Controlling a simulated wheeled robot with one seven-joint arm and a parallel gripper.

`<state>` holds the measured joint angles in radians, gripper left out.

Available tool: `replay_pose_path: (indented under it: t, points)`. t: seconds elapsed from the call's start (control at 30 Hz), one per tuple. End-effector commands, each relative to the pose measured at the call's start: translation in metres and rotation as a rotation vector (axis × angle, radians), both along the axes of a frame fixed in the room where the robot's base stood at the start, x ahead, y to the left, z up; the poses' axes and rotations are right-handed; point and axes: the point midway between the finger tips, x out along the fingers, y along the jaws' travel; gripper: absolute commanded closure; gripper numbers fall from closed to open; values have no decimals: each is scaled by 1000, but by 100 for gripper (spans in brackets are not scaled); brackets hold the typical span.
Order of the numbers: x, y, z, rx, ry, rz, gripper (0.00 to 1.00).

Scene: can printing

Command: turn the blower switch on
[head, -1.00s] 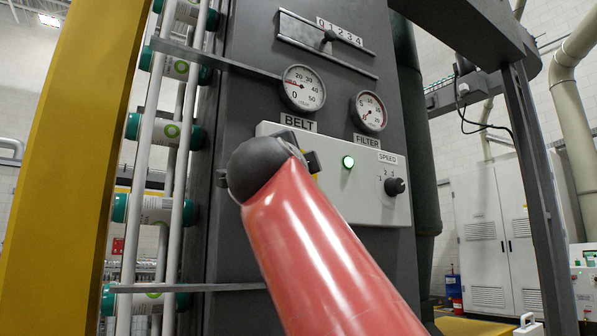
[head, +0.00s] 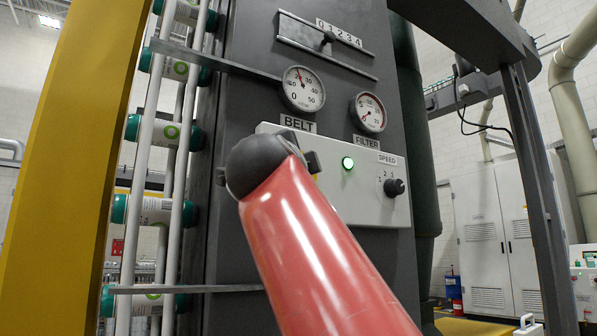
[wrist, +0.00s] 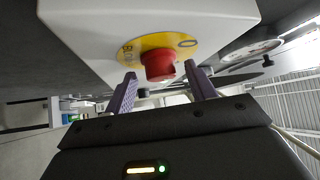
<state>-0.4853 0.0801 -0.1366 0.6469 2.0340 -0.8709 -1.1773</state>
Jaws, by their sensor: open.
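The blower switch (wrist: 158,65) is a red knob on a yellow round plate (wrist: 130,53), set in the pale face of the control box. In the wrist view my gripper (wrist: 160,72) is open, with one purple finger on each side of the knob. I cannot tell whether either finger touches it. In the head view my red and black arm covers the switch and most of the gripper.
The control box (head: 370,205) carries a lit green lamp (head: 348,163) and a black speed knob (head: 394,187). Above are the belt gauge (head: 303,89) and filter gauge (head: 369,112). A yellow post (head: 65,150) and a rack of cans (head: 150,210) stand left.

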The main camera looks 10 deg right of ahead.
Motion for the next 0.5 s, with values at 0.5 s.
replay_pose_path:
  t: [0.5]
  points:
    - [-58,28,-19,0,1,3,44]
